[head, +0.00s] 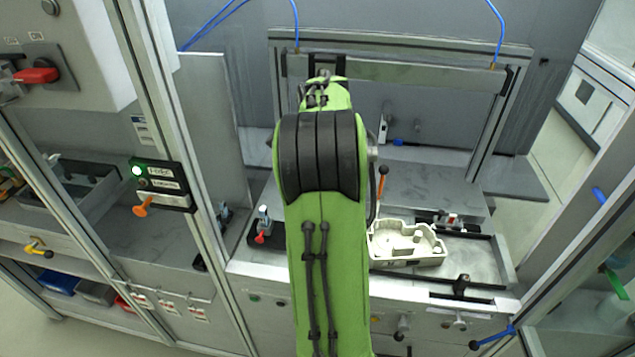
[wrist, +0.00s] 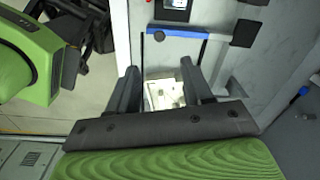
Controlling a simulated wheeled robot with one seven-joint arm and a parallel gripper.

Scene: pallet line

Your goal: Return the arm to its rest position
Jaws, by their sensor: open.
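My green arm (head: 325,230) rises through the middle of the head view and reaches into the machine bay; it hides my gripper there. In the wrist view my gripper (wrist: 161,72) has its two dark fingers spread apart. A pale, bright part (wrist: 163,94) shows beyond and between the fingers, with no finger visibly closed on it. In the head view a pale cast part (head: 405,245) with raised walls lies on the metal bed, just right of my arm.
The bay's frame posts (head: 170,130) stand left of the arm. A metal crossbar (head: 420,75) spans the back. A small orange-tipped lever (head: 383,172) stands close beside my arm, and a red-tipped clamp (head: 262,228) sits left. A green lamp (head: 137,171) is lit.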

